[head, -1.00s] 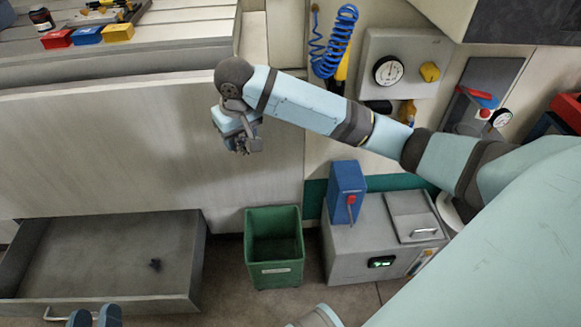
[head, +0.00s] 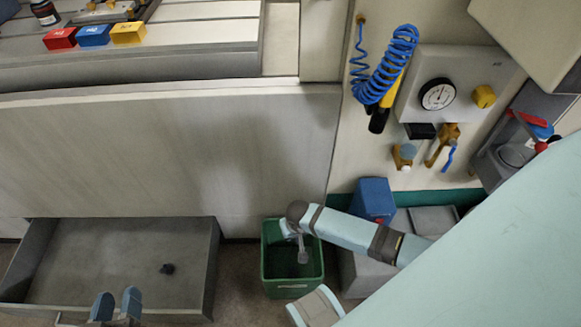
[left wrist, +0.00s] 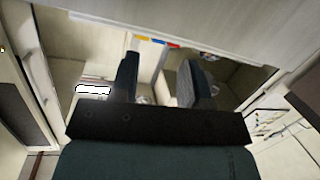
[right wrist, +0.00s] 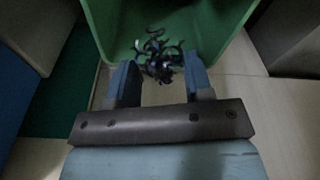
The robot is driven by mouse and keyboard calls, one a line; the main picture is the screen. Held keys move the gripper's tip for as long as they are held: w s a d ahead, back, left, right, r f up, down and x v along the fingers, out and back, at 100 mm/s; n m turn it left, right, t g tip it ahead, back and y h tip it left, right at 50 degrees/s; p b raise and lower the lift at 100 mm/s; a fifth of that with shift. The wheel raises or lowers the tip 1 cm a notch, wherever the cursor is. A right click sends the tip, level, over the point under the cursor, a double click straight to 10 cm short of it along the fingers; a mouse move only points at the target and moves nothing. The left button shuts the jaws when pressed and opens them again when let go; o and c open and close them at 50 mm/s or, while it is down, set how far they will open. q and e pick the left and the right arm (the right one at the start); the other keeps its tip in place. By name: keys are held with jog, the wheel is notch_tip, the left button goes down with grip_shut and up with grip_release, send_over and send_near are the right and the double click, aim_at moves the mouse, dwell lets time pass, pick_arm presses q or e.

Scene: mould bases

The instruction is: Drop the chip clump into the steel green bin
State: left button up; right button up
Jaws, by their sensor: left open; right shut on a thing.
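The steel green bin (head: 292,289) stands open on the floor, right of the open drawer in the head view. My right gripper (head: 302,257) points down at the mouth of the bin. In the right wrist view the chip clump (right wrist: 156,52), a tangle of dark curled shavings, sits between the fingertips of my right gripper (right wrist: 158,75). The green bin wall (right wrist: 115,28) shows around and behind it. I cannot tell how deep the clump is relative to the rim. My left gripper (head: 116,306) is open and empty near the drawer's front edge; its parted fingers show in the left wrist view (left wrist: 168,82).
A blue box (head: 373,199) on a grey unit is close right of the bin. Red, blue and yellow blocks (head: 94,36) sit on the bench above.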

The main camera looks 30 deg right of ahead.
aim_at(296, 241)
jog(key=shift+s+f+b, duration=0.2)
jog(key=shift+f+b, duration=0.15)
jog(key=shift+f, duration=0.2)
notch_tip(296, 241, down, 3)
jog(key=b, duration=0.3)
jog(key=shift+r, duration=0.15)
jog(key=shift+f+b, duration=0.95)
jog(key=shift+b, duration=0.3)
pick_arm(q)
jog(key=d+r+h, duration=0.1)
jog(key=d+r+t+h, duration=0.1)
jog(key=d+r+h, duration=0.1)
jog(key=shift+w+r+m+t+b, duration=0.15)
jog(key=shift+m+t+b, duration=0.15)
jog(key=shift+b, duration=0.1)
pick_arm(e)
jog(key=shift+f, duration=0.3)
jog(key=o, duration=1)
pick_arm(q)
jog(key=shift+r, duration=0.1)
